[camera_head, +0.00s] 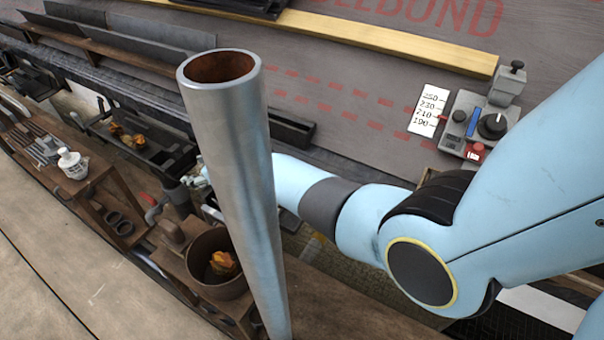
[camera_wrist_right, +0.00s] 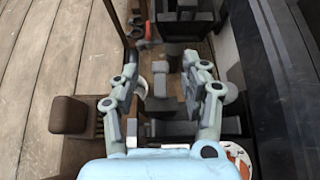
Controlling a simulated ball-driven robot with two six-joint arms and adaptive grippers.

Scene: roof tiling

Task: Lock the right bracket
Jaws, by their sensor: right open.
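My right arm comes in from the right in the head view, and its gripper (camera_head: 201,177) is mostly hidden behind an upright metal pipe. In the right wrist view my right gripper (camera_wrist_right: 163,78) is open, with its two grey fingers apart. Dark grey bracket-like metal parts (camera_wrist_right: 168,128) show between and below the fingers. A small red lever (camera_wrist_right: 148,30) sits beyond the fingertips; a red-tipped lever (camera_head: 148,199) also shows left of the gripper in the head view. I cannot tell for certain which part is the right bracket or whether it is locked. My left gripper is not in view.
The metal pipe (camera_head: 235,150) stands in front of the gripper. A brown pot (camera_head: 217,262) and a wooden bench with a white bottle (camera_head: 72,164) lie left of it. A control box (camera_head: 480,122) stands on the roof sheet. A yellow wooden batten (camera_head: 375,42) lies across the top.

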